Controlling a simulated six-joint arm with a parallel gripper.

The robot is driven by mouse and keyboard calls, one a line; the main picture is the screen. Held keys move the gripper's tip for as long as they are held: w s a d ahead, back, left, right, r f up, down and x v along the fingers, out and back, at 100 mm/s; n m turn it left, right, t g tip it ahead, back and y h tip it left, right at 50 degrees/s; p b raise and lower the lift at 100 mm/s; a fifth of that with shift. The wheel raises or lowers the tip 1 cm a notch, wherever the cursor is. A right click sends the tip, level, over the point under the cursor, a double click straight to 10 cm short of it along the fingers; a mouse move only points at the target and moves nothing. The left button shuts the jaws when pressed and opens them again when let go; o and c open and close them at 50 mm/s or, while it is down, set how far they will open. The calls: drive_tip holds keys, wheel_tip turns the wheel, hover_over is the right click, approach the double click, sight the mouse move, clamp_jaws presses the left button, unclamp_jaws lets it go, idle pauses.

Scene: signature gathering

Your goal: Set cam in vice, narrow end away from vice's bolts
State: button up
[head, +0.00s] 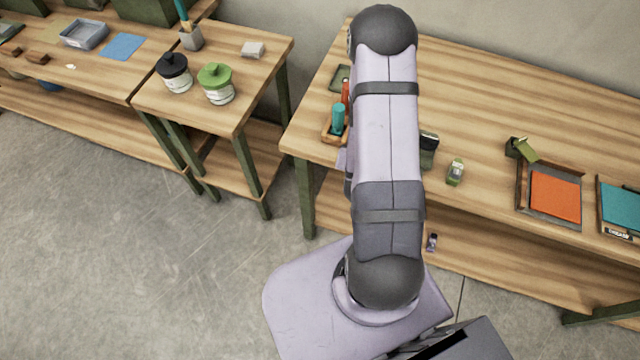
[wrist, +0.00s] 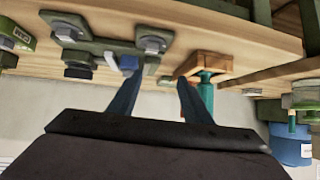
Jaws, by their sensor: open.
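The vice (wrist: 100,46) is a grey-green body with large hex bolts, at the upper left of the wrist view, on the wooden bench. In the head view a dark green block (head: 428,150), likely the vice, shows partly behind my arm. A small pale grey piece (wrist: 112,61) sits at the vice, beside my left fingertip; I cannot tell whether it is the cam or which way its narrow end points. My gripper (wrist: 157,77) is open, its two dark blue fingers apart, with nothing seen between them. In the head view my arm hides the gripper.
A wooden holder (wrist: 212,64) with a teal bottle (wrist: 207,92) is close to my right finger. A small green item (head: 455,172) stands right of the block. An orange-filled tray (head: 555,194) lies farther right. Green and black jars (head: 215,84) stand on the left bench.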

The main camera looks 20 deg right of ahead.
drive_tip(key=a+r+n+g+y, duration=0.2)
drive_tip(key=a+y, duration=0.1)
drive_tip(key=a, duration=0.3)
drive_tip(key=a+r+n+g+y, duration=0.1)
drive_tip(key=a+r+n+y, duration=0.1)
drive_tip(key=a, duration=0.5)
drive_tip(key=s+a+r+n+g+y, duration=0.1)
drive_tip(key=s+a+r+n+g, duration=0.1)
drive_tip(key=s, duration=0.4)
drive_tip(key=s+a+r+n+g, duration=0.2)
drive_tip(key=s+a+r+g, duration=0.1)
drive_tip(key=s+a+r, duration=0.2)
drive_tip(key=shift+s+a+r+g+y, duration=0.2)
drive_tip(key=shift+s+r+g+y, duration=0.15)
drive_tip(key=shift+s+r, duration=0.35)
wheel_tip(320, 180, down, 47)
drive_tip(key=b, duration=4.7)
drive_tip(key=shift+f, duration=0.2)
